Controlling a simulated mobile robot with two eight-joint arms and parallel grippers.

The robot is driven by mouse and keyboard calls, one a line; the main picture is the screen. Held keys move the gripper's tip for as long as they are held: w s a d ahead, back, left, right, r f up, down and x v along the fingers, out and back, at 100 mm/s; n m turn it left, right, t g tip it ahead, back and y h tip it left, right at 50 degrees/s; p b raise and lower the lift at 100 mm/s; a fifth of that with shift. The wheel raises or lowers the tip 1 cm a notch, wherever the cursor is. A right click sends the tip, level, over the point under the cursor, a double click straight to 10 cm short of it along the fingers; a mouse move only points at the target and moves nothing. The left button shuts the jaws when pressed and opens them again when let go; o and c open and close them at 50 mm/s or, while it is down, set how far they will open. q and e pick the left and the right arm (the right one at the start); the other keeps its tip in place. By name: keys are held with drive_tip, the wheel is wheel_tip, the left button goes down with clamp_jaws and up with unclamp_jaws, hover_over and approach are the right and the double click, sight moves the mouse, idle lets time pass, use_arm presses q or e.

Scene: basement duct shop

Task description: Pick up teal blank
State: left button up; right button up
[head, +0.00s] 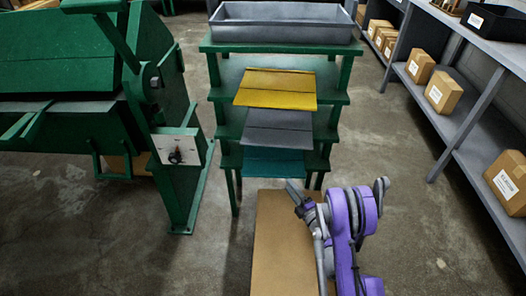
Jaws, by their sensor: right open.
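The teal blank (272,162) is a flat sheet on the lowest visible shelf of the green stepped rack (222,125), below a grey blank (277,126) and a yellow blank (276,88). Its front part shows; the grey blank's level hides its back. My right gripper (304,197) is open, in front of and slightly below the right end of the teal blank, and appears apart from it. I see nothing between its fingers. My left gripper is not in view.
A grey tray (282,33) tops the rack. A green machine with a control box (177,150) stands at the left. Grey shelving (470,120) with cardboard boxes (443,92) lines the right. A brown panel (275,245) lies below my right arm. Concrete floor is clear on both sides.

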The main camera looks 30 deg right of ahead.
sight(279, 177)
drive_tip(key=shift+n+y, duration=0.3)
drive_tip(key=w+p, duration=0.1)
drive_tip(key=p, duration=0.1)
drive_tip(key=w+p, duration=0.2)
drive_tip(key=w+f+p, duration=0.1)
drive_tip(key=shift+w+a+p, duration=0.25)
drive_tip(key=shift+a+p, duration=0.05)
drive_tip(key=shift+p, duration=0.1)
drive_tip(key=shift+w+a+f, duration=0.1)
drive_tip(key=shift+w+f, duration=0.05)
drive_tip(key=shift+w, duration=1.4)
drive_tip(key=shift+w+f, duration=0.1)
drive_tip(key=shift+w, duration=1.45)
drive_tip(key=shift+c, duration=0.3)
clamp_jaws()
